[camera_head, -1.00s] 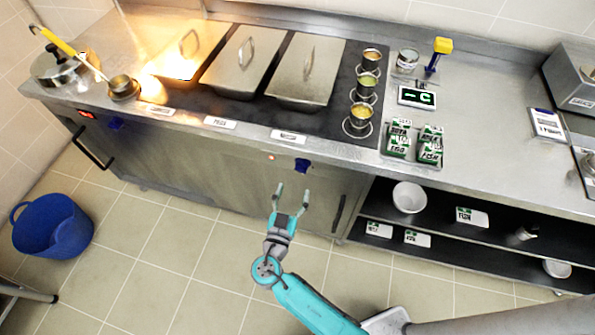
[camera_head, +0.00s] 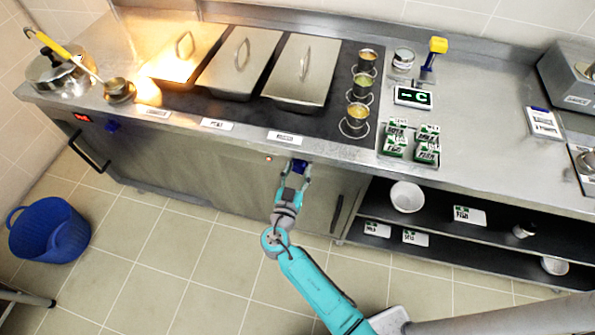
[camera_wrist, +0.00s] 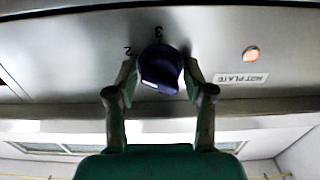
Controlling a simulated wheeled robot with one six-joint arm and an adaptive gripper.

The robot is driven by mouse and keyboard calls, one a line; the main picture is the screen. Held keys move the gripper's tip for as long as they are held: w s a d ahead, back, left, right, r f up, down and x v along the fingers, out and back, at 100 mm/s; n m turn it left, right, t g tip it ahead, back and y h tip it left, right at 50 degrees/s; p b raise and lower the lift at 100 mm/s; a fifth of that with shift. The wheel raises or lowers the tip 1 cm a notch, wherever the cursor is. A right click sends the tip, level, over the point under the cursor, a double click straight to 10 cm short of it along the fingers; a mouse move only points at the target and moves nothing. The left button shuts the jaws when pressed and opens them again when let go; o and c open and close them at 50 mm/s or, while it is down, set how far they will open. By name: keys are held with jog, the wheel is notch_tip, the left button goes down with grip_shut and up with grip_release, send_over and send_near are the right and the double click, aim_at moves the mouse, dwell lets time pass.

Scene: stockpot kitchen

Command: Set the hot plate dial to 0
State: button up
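The hot plate dial (camera_head: 301,165) is a dark blue knob on the counter's front panel. In the wrist view the dial (camera_wrist: 160,68) sits between the two fingertips of my gripper (camera_wrist: 160,78). The fingers flank it closely and appear to press on its sides. The numerals 2 and 3 show on the panel beside and above it; other numerals are hidden. A pale mark shows on the knob's lower edge, but I cannot tell the setting. A "HOT PLATE" label (camera_wrist: 243,79) and a lit orange lamp (camera_wrist: 251,55) are to the right. The head view shows my gripper (camera_head: 296,178) at the dial.
Another blue dial (camera_head: 113,125) and a red display (camera_head: 82,117) are farther left on the front. Lidded pans (camera_head: 300,72) and small cans (camera_head: 357,112) stand on the counter above. An open shelf with a white bowl (camera_head: 407,196) is to the right.

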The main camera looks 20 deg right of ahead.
jog(key=c, duration=0.6)
jog(key=shift+n, duration=0.3)
jog(key=n, duration=1)
jog(key=shift+n, duration=0.4)
jog(key=n, duration=0.6)
jog(key=shift+r, duration=0.1)
jog(key=n, duration=0.6)
jog(key=shift+n, duration=0.4)
